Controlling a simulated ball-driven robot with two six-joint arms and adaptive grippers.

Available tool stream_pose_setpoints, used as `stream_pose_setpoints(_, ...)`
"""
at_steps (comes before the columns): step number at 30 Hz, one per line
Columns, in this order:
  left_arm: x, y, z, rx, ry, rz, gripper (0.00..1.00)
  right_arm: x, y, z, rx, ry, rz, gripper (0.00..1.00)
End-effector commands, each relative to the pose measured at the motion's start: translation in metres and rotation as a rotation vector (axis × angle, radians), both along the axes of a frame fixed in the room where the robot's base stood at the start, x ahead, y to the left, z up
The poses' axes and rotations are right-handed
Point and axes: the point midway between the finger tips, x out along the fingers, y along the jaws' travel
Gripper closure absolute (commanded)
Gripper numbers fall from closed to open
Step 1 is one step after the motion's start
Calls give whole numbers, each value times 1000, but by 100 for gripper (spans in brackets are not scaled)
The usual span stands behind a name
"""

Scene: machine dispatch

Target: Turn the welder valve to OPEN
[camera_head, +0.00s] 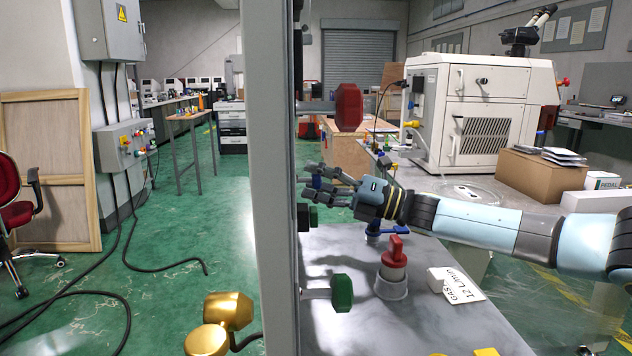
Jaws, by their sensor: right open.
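My right gripper (312,185) reaches in from the right and is open, its fingers pointing left toward the grey post. A large red knob (348,107) is higher up. I cannot tell which of these is the welder valve; no OPEN mark is readable. My left gripper is out of view.
The tall grey post (268,180) stands close to the gripper's left. A gold knob (228,311) is at the lower left. A white machine (485,115) stands behind the arm.

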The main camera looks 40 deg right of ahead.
Motion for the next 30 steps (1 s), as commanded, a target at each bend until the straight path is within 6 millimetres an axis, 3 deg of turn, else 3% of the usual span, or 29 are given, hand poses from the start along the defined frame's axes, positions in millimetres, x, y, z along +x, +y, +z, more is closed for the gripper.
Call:
stream_pose_setpoints(8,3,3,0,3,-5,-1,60,2,1,1,0,0,-1,45)
stream_pose_setpoints(21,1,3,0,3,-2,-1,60,2,1,0,0,1,-1,100)
stream_pose_setpoints(30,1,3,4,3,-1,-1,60,2,1,1,17,22,-2,100)
